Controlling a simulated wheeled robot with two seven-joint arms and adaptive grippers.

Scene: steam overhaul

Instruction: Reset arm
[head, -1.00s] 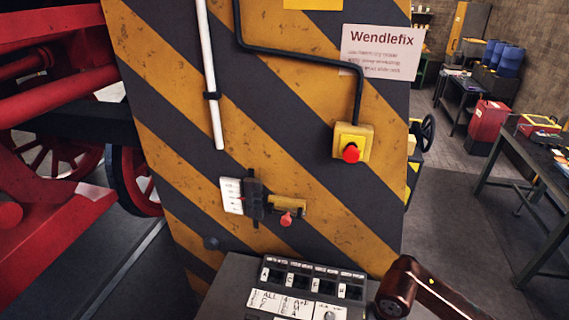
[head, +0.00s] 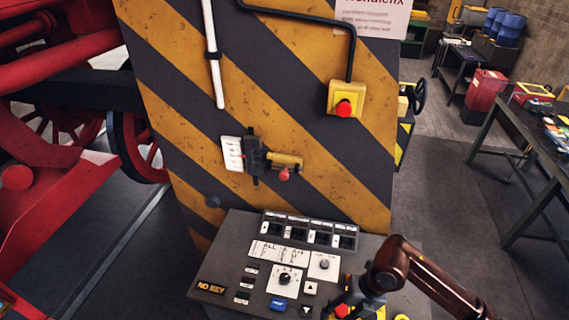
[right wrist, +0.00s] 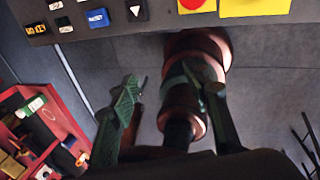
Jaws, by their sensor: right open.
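My right arm (head: 405,268) is dark red-brown and comes in from the lower right in the head view, its bend at the panel's right side. My right gripper (right wrist: 168,80) shows in the right wrist view with two greenish fingers apart, below the panel edge in that picture. I see nothing clearly held between them. My left gripper is out of view. The grey control panel (head: 212,268) has a blue button (head: 278,304), which also shows in the right wrist view (right wrist: 97,18), and a dial (head: 285,280). A small display (head: 212,287) reads "NO KEY".
A striped yellow-black pillar (head: 290,60) stands behind the panel, with a red stop button (head: 344,108) and a small red-tipped lever (head: 284,174). Red locomotive parts (head: 60,190) are at left. A workbench (head: 515,125) is at right, with open floor between.

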